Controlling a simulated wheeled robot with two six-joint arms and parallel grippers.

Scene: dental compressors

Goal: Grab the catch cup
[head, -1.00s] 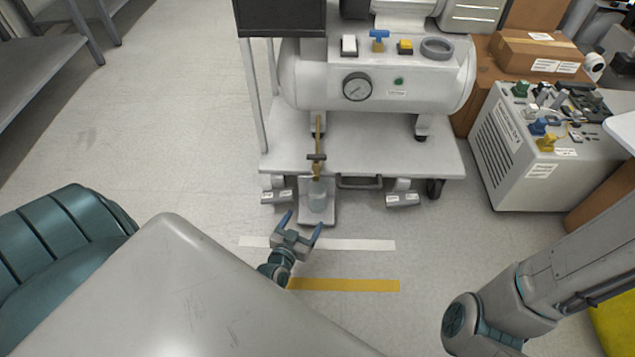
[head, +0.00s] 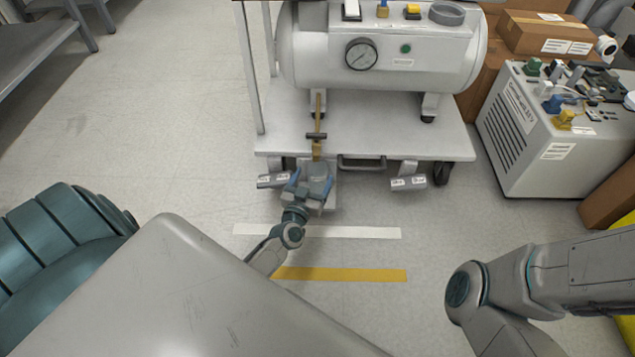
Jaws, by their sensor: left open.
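The catch cup (head: 318,171) is a small grey cup on a flat grey plate below the brass drain valve (head: 317,137) of the compressor, low at the cart's front edge. My left gripper (head: 311,179) is open at the cup, with one blue finger to its left and one towards its right. The gripper hides the cup's lower part, and I cannot tell whether the fingers touch it. My right arm shows at the lower right, but its gripper is out of view.
The white compressor tank (head: 400,65) with a gauge stands on a grey cart (head: 375,135). Labelled grey pedals (head: 408,183) sit below the cart front. A grey cabinet (head: 540,150) stands at the right. White and yellow floor stripes (head: 350,274) lie on clear floor in front.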

